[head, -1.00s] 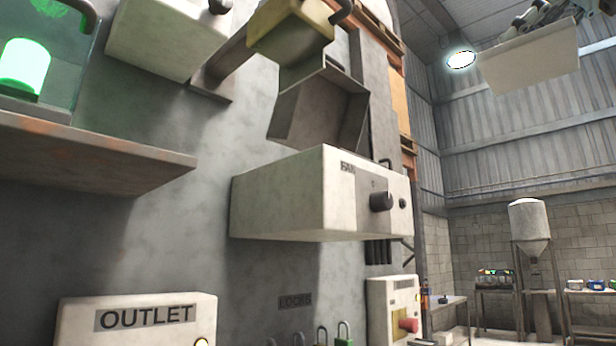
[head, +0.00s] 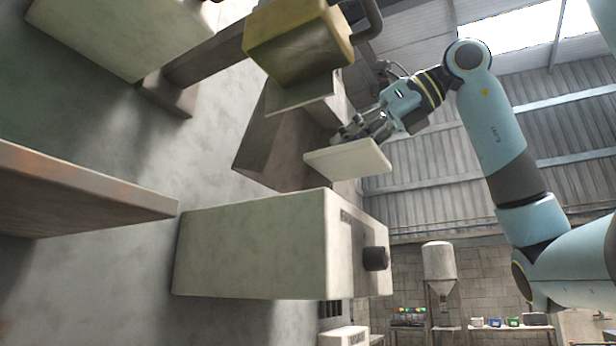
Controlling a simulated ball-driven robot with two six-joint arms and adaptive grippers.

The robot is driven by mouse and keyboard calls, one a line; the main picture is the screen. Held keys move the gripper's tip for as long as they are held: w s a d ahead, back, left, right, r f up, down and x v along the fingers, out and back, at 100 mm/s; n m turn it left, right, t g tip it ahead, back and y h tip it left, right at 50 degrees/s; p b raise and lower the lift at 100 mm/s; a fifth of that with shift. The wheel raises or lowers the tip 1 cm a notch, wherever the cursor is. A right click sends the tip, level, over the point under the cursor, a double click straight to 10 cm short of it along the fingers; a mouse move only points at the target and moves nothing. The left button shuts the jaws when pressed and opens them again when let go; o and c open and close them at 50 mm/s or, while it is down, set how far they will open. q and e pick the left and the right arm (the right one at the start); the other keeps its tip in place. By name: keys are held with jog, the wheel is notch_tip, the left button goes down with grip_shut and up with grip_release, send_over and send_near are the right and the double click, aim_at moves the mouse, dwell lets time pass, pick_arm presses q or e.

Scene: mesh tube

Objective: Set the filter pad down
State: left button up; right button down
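The filter pad (head: 347,159) is a pale, flat slab in the upper middle of the head view. My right gripper (head: 362,135) comes in from the right and is shut on the pad's upper side. The pad hangs a little above the white box with a black knob (head: 265,245) and in front of the grey open metal bracket (head: 275,140). It appears clear of the box's top, but I cannot tell the exact gap in depth. The fingertips are partly hidden behind the pad. My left gripper is not in view.
A yellowish box (head: 298,35) with a pipe is fixed to the grey wall above the pad. A brown-edged shelf (head: 80,190) juts out at the left, with a pale box (head: 115,35) at the upper left. A hopper (head: 438,262) and tables stand far back.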

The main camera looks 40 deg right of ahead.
aim_at(314, 168)
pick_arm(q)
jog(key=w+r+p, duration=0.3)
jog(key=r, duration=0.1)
pick_arm(e)
jog(key=b+x, duration=0.2)
jog(key=x, duration=0.5)
jog(key=shift+w+a+f, duration=0.1)
jog(key=shift+w, duration=0.25)
jog(key=shift+s+f, duration=0.15)
jog(key=shift+s, duration=0.05)
notch_tip(314, 168, down, 4)
jog(key=shift+r+b, duration=0.2)
jog(key=shift+b, duration=0.95)
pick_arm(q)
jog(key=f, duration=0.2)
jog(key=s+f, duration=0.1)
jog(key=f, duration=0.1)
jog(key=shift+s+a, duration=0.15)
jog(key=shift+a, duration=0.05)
pick_arm(e)
jog(key=shift+w, duration=0.2)
jog(key=shift+f, duration=0.2)
jog(key=c, duration=1.2)
grip_release()
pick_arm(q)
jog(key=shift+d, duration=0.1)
pick_arm(e)
jog(key=shift+o, duration=0.2)
